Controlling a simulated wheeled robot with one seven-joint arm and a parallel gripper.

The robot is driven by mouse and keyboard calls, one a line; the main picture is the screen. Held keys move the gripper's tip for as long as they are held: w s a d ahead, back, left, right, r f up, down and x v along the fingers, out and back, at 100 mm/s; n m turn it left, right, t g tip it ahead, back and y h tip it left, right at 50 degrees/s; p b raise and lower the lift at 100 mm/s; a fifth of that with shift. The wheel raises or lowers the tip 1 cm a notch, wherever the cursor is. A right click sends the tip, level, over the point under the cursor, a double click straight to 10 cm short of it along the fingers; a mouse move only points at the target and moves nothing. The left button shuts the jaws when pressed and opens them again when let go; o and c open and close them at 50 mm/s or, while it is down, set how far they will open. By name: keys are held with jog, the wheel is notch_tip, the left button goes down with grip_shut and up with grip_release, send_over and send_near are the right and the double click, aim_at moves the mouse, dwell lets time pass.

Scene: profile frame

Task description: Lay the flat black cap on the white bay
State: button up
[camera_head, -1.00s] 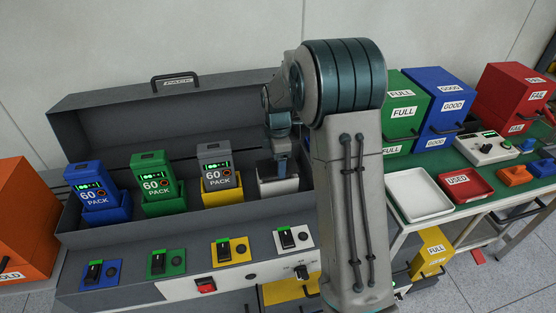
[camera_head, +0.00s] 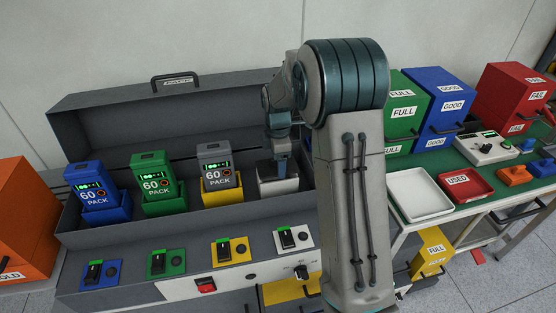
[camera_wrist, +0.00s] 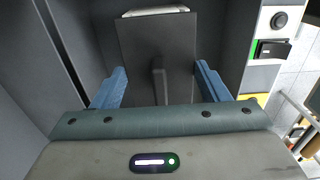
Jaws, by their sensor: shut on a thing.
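The white bay (camera_head: 279,187) stands at the right end of the grey trough, and its white rim (camera_wrist: 156,12) shows at the top of the wrist view. My gripper (camera_head: 281,166) points down at the white bay. In the wrist view its blue fingers (camera_wrist: 160,85) stand on either side of the flat black cap (camera_wrist: 140,45), which has a raised bar in its middle. The gripper is shut on the cap. The cap covers most of the bay in the wrist view; whether it touches the bay I cannot tell.
Blue (camera_head: 91,191), green (camera_head: 156,184) and grey (camera_head: 217,167) packs stand in bays left of the white one. The trough's raised lid (camera_head: 130,115) is behind. Switch panels (camera_head: 293,240) line the front. A green bench with trays (camera_head: 420,194) is at right.

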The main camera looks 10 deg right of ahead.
jog(key=shift+f+b, duration=0.7)
jog(key=shift+f, duration=0.35)
jog(key=o, duration=1.1)
jog(key=shift+o, duration=0.2)
notch_tip(320, 180, up, 14)
